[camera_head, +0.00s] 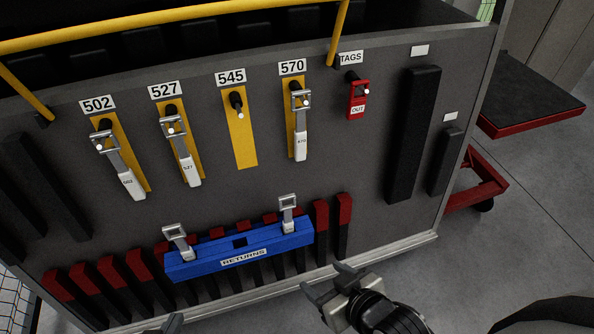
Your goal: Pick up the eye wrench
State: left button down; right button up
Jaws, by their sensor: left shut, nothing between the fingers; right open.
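Three silver eye wrenches with square eyes and white tagged handles hang on pegs at label 502 (120,165), label 527 (181,151) and label 570 (300,122). The peg at 545 (237,100) is bare over its yellow strip. Two more eye wrenches stand in the blue RETURNS tray (215,264), one at its left end (178,241) and one at its right (289,212); their lower parts are hidden. My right gripper (328,281) is open and empty, below and right of the tray. My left gripper (172,324) barely shows at the bottom edge, shut and empty.
A red OUT tag (357,99) hangs under the TAGS label. A yellow rail (160,17) crosses the top of the dark panel. Black bars (413,135) stand out at the panel's right. Red-tipped black slots (343,210) line its bottom. A red cart (530,118) stands right.

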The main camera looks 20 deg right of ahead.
aim_at(288, 224)
jog(key=z, duration=1.4)
jog(key=k, duration=1.15)
jog(key=u, duration=1.25)
jog(key=i, duration=1)
